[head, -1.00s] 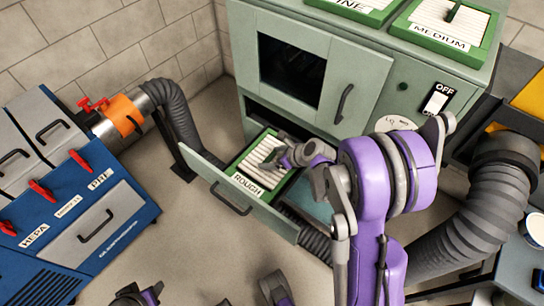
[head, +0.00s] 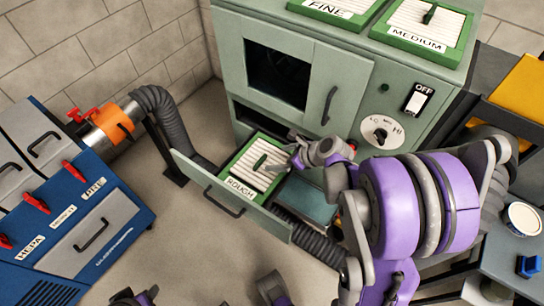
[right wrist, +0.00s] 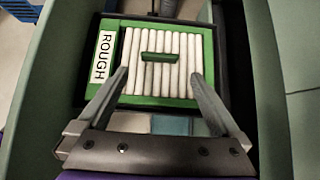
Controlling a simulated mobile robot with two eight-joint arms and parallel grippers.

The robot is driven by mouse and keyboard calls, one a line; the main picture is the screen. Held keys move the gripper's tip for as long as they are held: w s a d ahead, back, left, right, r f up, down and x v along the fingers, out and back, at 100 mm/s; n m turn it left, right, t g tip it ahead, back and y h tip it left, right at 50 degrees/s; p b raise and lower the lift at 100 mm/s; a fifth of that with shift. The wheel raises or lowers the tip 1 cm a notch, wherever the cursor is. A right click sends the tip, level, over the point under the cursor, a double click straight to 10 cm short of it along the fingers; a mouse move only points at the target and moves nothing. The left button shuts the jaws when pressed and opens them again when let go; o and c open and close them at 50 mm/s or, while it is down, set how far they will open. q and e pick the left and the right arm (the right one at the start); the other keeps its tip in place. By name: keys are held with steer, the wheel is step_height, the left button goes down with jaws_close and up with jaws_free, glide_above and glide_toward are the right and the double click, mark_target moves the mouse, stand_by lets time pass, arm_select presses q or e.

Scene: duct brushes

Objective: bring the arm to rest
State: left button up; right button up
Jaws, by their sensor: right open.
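The green-framed ROUGH filter (head: 256,167) with white pleats and a green handle lies in the pulled-out drawer (head: 215,203) of the grey-green cabinet. My right gripper (head: 296,158) is just right of the filter in the head view. In the right wrist view the gripper (right wrist: 160,74) has its fingers spread and empty, and the ROUGH filter (right wrist: 180,95) with its handle lies beyond them. My right arm hides part of the cabinet's lower right. My left gripper cannot be made out.
FINE (head: 333,8) and MEDIUM (head: 425,25) filters lie on the cabinet top. The switch (head: 417,98) reads OFF above a dial (head: 380,132). A blue HEPA unit (head: 70,215) stands left, joined by a dark hose (head: 165,115).

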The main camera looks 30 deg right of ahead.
arm_select(q)
steer(key=shift+r, duration=0.15)
arm_select(e)
steer(key=shift+s+d+r, duration=0.15)
steer(key=shift+s+r, duration=0.2)
steer(key=s+a+r+n+g+h, duration=0.2)
steer(key=s+a+n, duration=0.55)
steer(key=n, duration=0.75)
steer(key=s+a+r+n+g+h, duration=0.15)
steer(key=s+a+n, duration=0.55)
steer(key=n, duration=0.8)
arm_select(q)
step_height(320, 180, up, 14)
steer(key=w+p, duration=0.2)
steer(key=p, duration=1.1)
steer(key=shift+r+t, duration=0.2)
steer(key=shift+t, duration=0.1)
arm_select(e)
step_height(320, 180, up, 15)
steer(key=d+n, duration=0.1)
steer(key=shift+w+d+r, duration=0.15)
steer(key=shift+w+r, duration=0.05)
steer(key=shift+s+t, duration=0.1)
steer(key=shift+t, duration=0.15)
